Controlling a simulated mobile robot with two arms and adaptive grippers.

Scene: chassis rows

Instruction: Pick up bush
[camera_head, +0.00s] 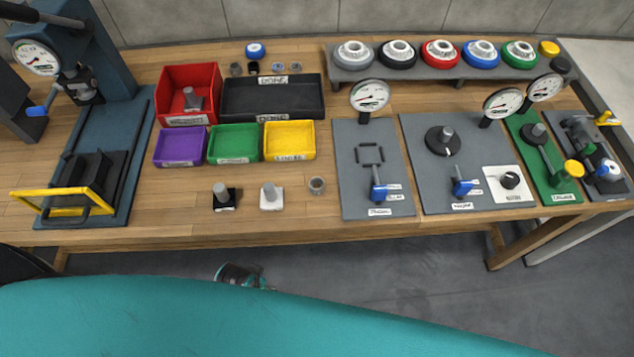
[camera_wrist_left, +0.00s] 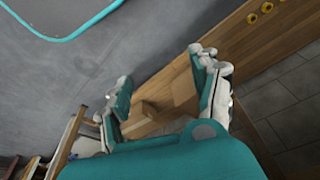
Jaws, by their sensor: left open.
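Several small bush-like parts are on the wooden workbench, and I cannot tell which one the task means. A grey hollow ring-shaped bush (camera_head: 317,185) stands near the front edge. Left of it, a grey cylinder stands on a white block (camera_head: 271,198) and another on a black block (camera_head: 224,199). Several small rings (camera_head: 279,68) stand in a row at the back. My left gripper (camera_wrist_left: 160,92) is open and empty in the left wrist view, with wooden surfaces beyond its fingers.
Red (camera_head: 190,120), purple (camera_head: 180,147), green (camera_head: 234,145) and yellow (camera_head: 289,141) bins and a black tray (camera_head: 272,97) stand mid-bench. A press (camera_head: 95,80) stands left. Gauge plates (camera_head: 375,155) fill the right. A rack (camera_head: 433,68) with coloured rings is at the back.

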